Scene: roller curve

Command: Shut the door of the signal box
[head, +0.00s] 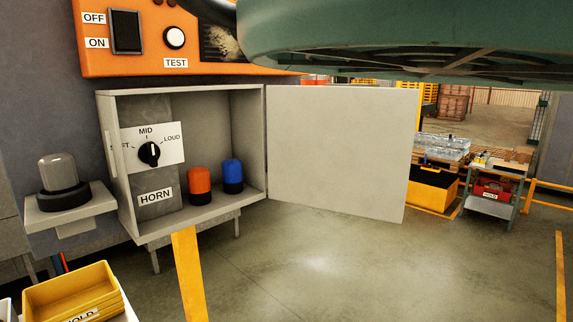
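The signal box (185,95) is a grey open-fronted box at the left of the head view. Its flat grey door (340,150) is hinged at the box's right edge and stands wide open, reaching out to the right. Inside the box are a black HORN knob (149,153) on a white plate, an orange-capped lamp (199,187) and a blue-capped lamp (233,176). The knob's pointer is up, near MID. My gripper is not in view.
An orange panel (190,66) with a switch and a TEST button is above the box. A grey lamp (62,177) stands on a bracket at left. Yellow bins (70,290) sit at lower left. A large green shape (400,35) fills the top right. The floor (330,265) below the door is clear.

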